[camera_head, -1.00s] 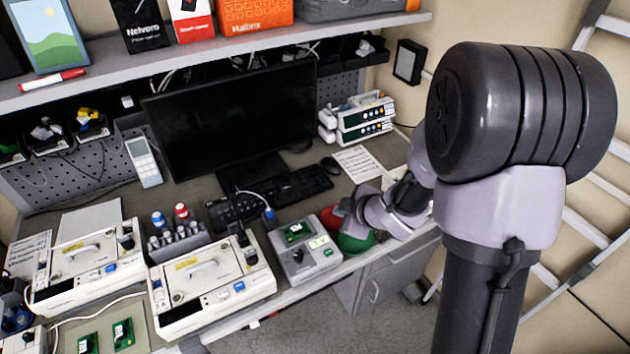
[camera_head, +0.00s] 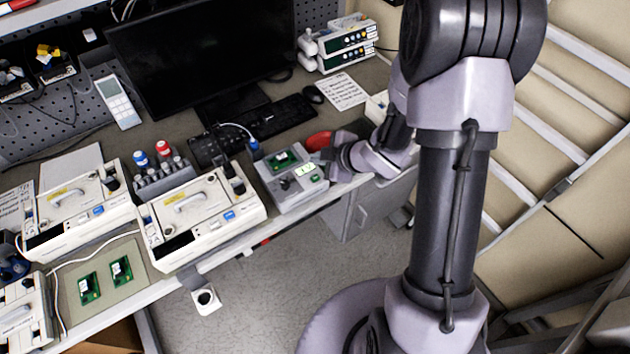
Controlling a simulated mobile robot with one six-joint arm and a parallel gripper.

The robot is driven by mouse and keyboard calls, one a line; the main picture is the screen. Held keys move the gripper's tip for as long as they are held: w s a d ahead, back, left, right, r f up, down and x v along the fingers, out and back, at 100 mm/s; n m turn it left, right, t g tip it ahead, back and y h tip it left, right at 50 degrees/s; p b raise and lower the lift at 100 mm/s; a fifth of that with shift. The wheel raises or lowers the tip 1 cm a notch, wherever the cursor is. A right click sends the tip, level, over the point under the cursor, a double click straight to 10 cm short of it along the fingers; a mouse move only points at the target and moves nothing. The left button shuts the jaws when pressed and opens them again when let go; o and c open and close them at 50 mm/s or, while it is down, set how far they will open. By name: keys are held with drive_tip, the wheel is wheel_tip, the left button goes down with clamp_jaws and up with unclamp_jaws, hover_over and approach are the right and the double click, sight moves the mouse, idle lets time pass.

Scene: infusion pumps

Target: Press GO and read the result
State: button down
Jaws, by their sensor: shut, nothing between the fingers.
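The grey tester box (camera_head: 268,184) stands at the front edge of the bench, left of my arm. A green circuit board (camera_head: 283,160) sits on its top. A small pale-green lit panel (camera_head: 305,170) is beside the board, too small to read. A dark round control is on its front half; I cannot make out a GO label. My gripper (camera_head: 330,163) is shut and empty, close to the right side of the tester. I cannot tell whether it touches.
A red bowl (camera_head: 318,141) is just behind my gripper. Two white pumps (camera_head: 202,219) (camera_head: 80,208) stand to the left. Two green boards (camera_head: 121,271) lie on a mat. A monitor (camera_head: 200,60), keyboard (camera_head: 283,115) and paper sheet (camera_head: 342,91) are behind.

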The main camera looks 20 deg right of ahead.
drive_tip(key=b, duration=0.4)
hover_over(318, 181)
wheel_tip(318, 181, down, 5)
drive_tip(key=shift+f, duration=0.2)
drive_tip(key=shift+f, duration=0.1)
idle(1.4)
drive_tip(key=shift+f+b, duration=0.25)
drive_tip(key=shift+b, duration=0.05)
drive_tip(key=shift+f+b, duration=0.45)
idle(0.4)
drive_tip(key=shift+r, duration=0.1)
drive_tip(key=shift+r+p, duration=0.75)
drive_tip(key=shift+r, duration=0.05)
wheel_tip(318, 181, up, 5)
drive_tip(key=p, duration=0.4)
